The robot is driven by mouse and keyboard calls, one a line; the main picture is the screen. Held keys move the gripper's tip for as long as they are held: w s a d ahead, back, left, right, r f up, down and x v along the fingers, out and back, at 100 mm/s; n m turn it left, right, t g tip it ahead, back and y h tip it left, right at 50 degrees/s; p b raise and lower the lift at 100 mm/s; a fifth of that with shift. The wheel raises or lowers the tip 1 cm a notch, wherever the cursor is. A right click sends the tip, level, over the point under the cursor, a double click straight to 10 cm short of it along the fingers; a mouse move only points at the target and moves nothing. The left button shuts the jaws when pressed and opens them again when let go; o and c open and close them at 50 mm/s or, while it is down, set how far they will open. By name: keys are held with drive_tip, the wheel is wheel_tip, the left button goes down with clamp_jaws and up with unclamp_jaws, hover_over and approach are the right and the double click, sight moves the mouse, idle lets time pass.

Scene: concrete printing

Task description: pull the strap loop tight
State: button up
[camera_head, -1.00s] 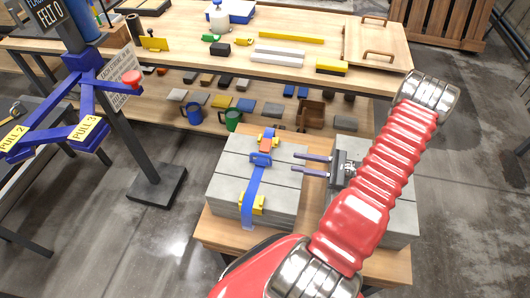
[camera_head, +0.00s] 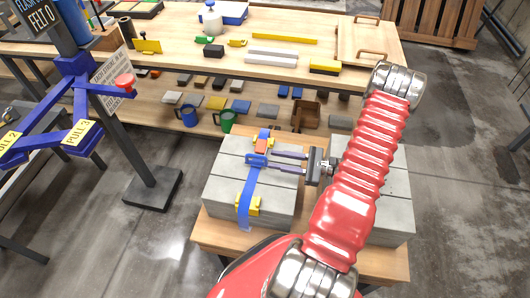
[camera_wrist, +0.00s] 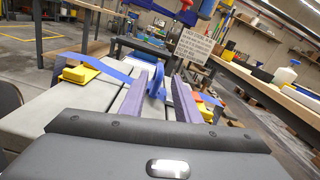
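A blue strap (camera_head: 249,193) runs over a stack of grey concrete blocks (camera_head: 225,170), with yellow corner pieces (camera_head: 248,206) under it. A blue loop or buckle (camera_head: 256,160) sits on the strap near the far edge, beside an orange piece (camera_head: 262,146). My gripper (camera_head: 272,161) points left at the loop, its two fingertips reaching its right side. In the wrist view the blue loop (camera_wrist: 157,82) stands upright between the parted fingers of my gripper (camera_wrist: 163,78). I cannot tell whether either finger touches it.
A second grey block stack (camera_head: 390,205) stands right, under my arm, on the same wooden table (camera_head: 215,232). A workbench (camera_head: 220,70) with a lower shelf of mugs and small blocks lies behind. A blue stand with a red button (camera_head: 124,82) is left.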

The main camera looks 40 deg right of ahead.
sight(266, 158)
drive_tip(key=x, duration=0.7)
drive_tip(key=shift+w+a, duration=0.15)
clamp_jaws()
idle(0.5)
